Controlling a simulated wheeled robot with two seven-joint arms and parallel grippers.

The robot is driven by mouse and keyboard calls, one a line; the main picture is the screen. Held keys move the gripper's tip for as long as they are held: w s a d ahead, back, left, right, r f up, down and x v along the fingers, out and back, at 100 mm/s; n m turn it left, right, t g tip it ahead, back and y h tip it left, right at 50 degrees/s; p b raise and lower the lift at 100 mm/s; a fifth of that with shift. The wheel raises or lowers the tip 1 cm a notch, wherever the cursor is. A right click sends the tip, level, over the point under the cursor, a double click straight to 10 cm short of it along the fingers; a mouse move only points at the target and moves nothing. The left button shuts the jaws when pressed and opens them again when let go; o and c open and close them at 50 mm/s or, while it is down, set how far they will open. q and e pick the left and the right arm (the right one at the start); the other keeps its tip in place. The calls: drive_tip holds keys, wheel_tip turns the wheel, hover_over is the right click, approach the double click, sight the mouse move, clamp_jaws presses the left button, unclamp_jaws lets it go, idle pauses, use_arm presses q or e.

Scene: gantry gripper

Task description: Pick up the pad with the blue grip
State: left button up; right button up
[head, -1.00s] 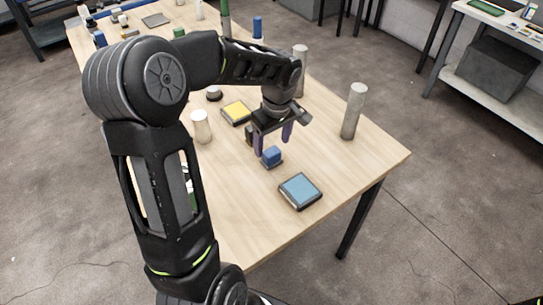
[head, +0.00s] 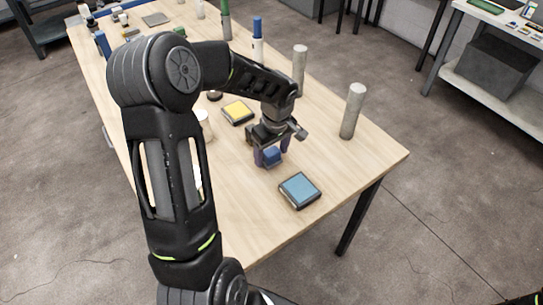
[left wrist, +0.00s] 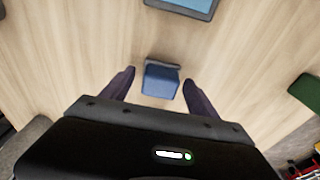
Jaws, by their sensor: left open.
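The pad with the blue grip (head: 271,156) sits on the wooden table; it is a small dark pad with a blue block on top. In the left wrist view the blue grip (left wrist: 160,82) lies between the fingertips, with bare space on both sides. My left gripper (head: 271,158) is open and pointing down, its purple fingers on either side of the blue grip. It also shows in the left wrist view (left wrist: 159,84). I cannot tell whether a finger touches the grip. My right gripper is not in view.
A flat light-blue square pad (head: 299,190) lies close by, nearer the table's front edge. A yellow-topped pad (head: 238,112) lies behind. Grey cylinders stand upright at the right (head: 352,111) and back (head: 299,70). The table top (head: 345,172) is clear at the right.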

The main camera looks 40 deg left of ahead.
sight(272, 151)
use_arm(q)
drive_tip(key=c, duration=1.5)
drive_tip(key=shift+o, duration=0.2)
drive_tip(key=shift+r, duration=0.15)
wheel_tip(272, 151, up, 10)
drive_tip(key=shift+f+b, duration=0.1)
drive_tip(key=shift+b, duration=0.7)
drive_tip(key=o, duration=0.8)
drive_tip(key=c, duration=0.6)
